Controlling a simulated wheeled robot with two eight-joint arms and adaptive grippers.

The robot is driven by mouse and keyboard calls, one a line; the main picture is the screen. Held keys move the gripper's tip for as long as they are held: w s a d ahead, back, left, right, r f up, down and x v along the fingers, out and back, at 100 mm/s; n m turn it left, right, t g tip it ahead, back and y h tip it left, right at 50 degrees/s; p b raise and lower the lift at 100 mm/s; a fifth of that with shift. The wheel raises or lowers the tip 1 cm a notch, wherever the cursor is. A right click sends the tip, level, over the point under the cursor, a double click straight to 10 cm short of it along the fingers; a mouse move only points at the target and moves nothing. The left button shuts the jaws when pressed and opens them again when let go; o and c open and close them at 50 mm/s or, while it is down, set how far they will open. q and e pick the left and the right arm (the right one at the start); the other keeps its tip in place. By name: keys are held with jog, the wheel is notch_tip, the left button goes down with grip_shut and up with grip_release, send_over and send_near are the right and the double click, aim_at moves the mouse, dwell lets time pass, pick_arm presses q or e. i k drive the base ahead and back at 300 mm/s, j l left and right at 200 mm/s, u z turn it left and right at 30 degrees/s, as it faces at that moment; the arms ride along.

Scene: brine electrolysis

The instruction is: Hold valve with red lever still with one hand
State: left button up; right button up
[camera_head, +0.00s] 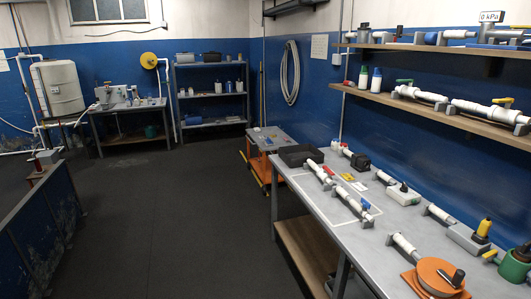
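A white pipe piece with grey end fittings (318,171) lies on the grey workbench (320,205), toward its far end. A small red lever (328,170) shows on it, so it looks like the valve with the red lever. A similar white piece with a blue lever (365,204) lies nearer, inside a white outlined area. Neither of my grippers is in view, and nothing is touching the red-lever valve.
An orange disc device (440,276) and a yellow-and-black tool (483,230) occupy the near bench. Shelves (440,106) hang above on the right. The floor (180,220) left of the bench is clear.

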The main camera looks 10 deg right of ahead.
aim_at(325, 167)
jog(key=i+j+z, duration=0.15)
jog(key=i+z, duration=0.2)
jog(key=i+j+z, duration=0.35)
jog(key=i, duration=0.15)
jog(key=i+j+z, duration=0.7)
jog(key=i+j, duration=0.25)
jog(key=j, duration=0.15)
